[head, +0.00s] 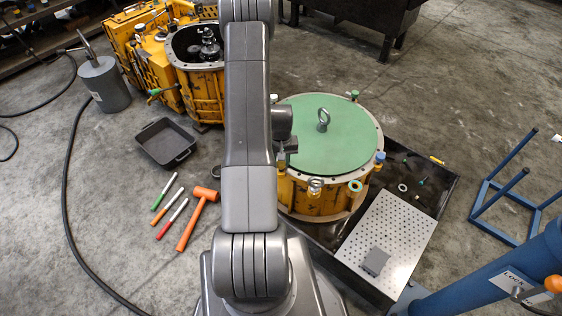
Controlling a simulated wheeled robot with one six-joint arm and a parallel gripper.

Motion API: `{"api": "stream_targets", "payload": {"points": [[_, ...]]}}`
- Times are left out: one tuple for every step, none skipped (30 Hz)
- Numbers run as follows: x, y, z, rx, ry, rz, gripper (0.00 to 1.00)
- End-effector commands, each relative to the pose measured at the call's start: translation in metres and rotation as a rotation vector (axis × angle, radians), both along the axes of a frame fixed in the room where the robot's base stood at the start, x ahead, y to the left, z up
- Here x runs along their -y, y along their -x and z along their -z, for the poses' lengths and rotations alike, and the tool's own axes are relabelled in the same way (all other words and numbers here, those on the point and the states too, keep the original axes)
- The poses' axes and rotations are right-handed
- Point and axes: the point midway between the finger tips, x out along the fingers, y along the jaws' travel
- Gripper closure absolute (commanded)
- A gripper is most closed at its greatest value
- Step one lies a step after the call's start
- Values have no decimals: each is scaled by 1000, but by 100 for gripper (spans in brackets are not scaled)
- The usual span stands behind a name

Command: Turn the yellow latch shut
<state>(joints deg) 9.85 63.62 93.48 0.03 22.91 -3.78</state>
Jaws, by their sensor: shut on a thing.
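The yellow latch (281,161) seems to be the small yellow piece at the left rim of the round yellow housing (318,201), mostly hidden under my gripper. My gripper (288,146) is at the left edge of the green round cover (335,120) and is shut on this piece. The fingertips are small here and partly hidden by my arm, so the latch's angle cannot be told. The green cover lies flat on the housing with an eyebolt (323,119) standing on it.
Small coloured pieces sit around the rim, including a blue-topped one (379,158) and a teal ring (355,186). A perforated plate (386,240) lies on the black tray at right. A mallet (197,218), pens and a dark bin (165,143) lie on the floor at left.

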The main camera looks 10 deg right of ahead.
Motion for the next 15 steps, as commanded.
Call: {"api": "stream_targets", "payload": {"points": [[0,-1,-1,2,0,-2,92],[0,-1,-1,2,1,-2,92],[0,-1,-1,2,1,-1,92],[0,-1,-1,2,1,-1,92],[0,-1,-1,2,1,-1,92],[0,-1,-1,2,1,-1,66],[0,-1,-1,2,1,-1,60],[0,-1,-1,2,1,-1,54],[0,-1,-1,2,1,0,48],[0,-1,-1,1,0,0,48],[0,-1,-1,1,0,0,48],[0,0,-1,1,0,0,48],[0,0,0,1,0,0,48],[0,0,0,1,0,0,48],[0,0,0,1,0,0,48]]}}
